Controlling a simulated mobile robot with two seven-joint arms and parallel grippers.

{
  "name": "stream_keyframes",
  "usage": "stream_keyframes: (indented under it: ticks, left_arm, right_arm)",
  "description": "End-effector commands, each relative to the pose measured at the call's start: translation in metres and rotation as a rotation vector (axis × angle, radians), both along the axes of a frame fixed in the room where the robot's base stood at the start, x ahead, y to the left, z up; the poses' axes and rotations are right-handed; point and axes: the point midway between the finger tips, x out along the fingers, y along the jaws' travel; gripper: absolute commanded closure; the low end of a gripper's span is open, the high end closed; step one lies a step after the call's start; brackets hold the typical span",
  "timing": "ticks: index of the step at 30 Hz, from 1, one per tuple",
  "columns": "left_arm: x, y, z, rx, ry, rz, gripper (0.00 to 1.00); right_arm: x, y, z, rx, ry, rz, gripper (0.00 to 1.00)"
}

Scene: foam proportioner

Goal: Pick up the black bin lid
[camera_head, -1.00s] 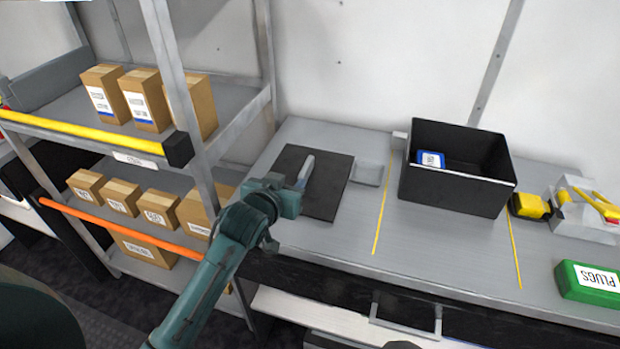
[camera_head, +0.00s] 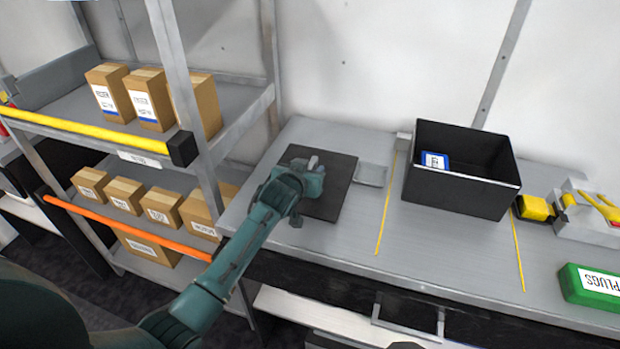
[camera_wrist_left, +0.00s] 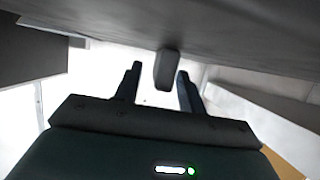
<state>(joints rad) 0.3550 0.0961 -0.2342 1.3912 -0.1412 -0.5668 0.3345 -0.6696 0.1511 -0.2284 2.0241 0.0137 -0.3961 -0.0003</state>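The black bin lid (camera_head: 339,182) lies flat on the grey worktop in the head view, left of the open black bin (camera_head: 455,190). Its raised grey handle (camera_head: 313,162) is partly covered by my left gripper (camera_head: 308,171), which is over the lid. In the left wrist view the lid's dark surface (camera_wrist_left: 235,38) fills the top, and the handle (camera_wrist_left: 167,70) sticks out between the fingertips of my left gripper (camera_wrist_left: 160,82). The fingers are open, with a gap on each side of the handle. My right gripper is not in view.
A blue-and-white item (camera_head: 433,161) lies in the bin. A small grey tray (camera_head: 371,176) sits between lid and bin. A shelf rack with cardboard boxes (camera_head: 149,98) stands close on the left. A green box (camera_head: 592,287) is at the right.

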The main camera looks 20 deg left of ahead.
Motion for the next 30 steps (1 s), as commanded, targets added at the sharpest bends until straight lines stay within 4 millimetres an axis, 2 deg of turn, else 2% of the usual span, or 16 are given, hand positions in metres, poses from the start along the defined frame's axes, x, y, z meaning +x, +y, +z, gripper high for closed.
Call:
stream_keyframes:
  ticks: [6,21,30]
  left_arm:
    - [0.0002,-0.0003,-0.0002,0.0,0.0,0.0,0.61]
    - [0.0,-0.0001,-0.0002,0.0,0.0,0.0,1.0]
    - [0.0002,-0.0001,0.0007,0.0,-0.002,0.0,1.0]
  right_arm:
    - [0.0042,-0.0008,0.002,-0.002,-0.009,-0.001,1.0]
    - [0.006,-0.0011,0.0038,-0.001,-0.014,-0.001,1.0]
    - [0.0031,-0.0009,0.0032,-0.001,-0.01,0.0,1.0]
